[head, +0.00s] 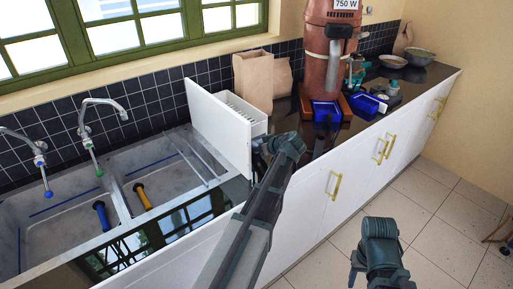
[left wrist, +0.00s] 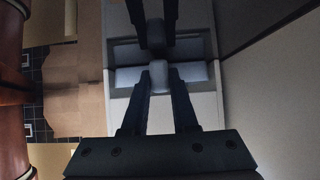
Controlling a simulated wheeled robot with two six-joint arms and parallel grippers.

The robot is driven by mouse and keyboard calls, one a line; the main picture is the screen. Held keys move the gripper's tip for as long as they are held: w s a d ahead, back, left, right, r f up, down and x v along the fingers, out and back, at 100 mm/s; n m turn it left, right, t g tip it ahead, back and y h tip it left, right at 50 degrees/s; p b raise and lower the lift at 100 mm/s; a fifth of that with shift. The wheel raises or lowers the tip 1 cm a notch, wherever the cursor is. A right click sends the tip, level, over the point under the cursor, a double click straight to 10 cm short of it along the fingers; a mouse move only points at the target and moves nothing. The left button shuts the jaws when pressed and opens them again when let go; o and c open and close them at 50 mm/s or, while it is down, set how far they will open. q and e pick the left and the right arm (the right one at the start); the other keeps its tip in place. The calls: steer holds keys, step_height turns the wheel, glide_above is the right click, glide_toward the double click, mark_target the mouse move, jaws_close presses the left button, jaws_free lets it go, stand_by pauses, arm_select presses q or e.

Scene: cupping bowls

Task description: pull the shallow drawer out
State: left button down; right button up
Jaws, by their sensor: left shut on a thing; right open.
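A white drawer unit (head: 222,128) stands on the counter beside the sink, with a tall plain side panel and a ribbed part (head: 240,105) at its top. My left gripper (head: 258,146) is at the unit's right-hand face. In the left wrist view its fingers are shut on a small grey handle (left wrist: 160,73) in front of a pale, stepped face (left wrist: 198,78). In the head view my own wrist hides the handle, and how far the drawer is out cannot be told. My right gripper (head: 354,272) is open and empty, low above the floor at lower right.
Paper bags (head: 253,82) stand just behind the unit; a large copper-brown machine (head: 330,60) with blue trays (head: 325,111) stands to its right. The sink (head: 130,185) lies to the left. White cabinets (head: 335,195) with brass handles run below the counter; the tiled floor is open.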

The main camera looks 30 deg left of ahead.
arm_select(q)
steer(key=shift+s+d, duration=0.3)
steer(key=shift+d, duration=0.5)
steer(key=s+d, duration=0.3)
steer(key=d, duration=0.4)
steer(key=s+d, duration=0.3)
steer(key=d, duration=0.5)
steer(key=shift+s+d, duration=0.2)
stand_by(1.2)
steer(key=shift+r, duration=0.1)
stand_by(0.4)
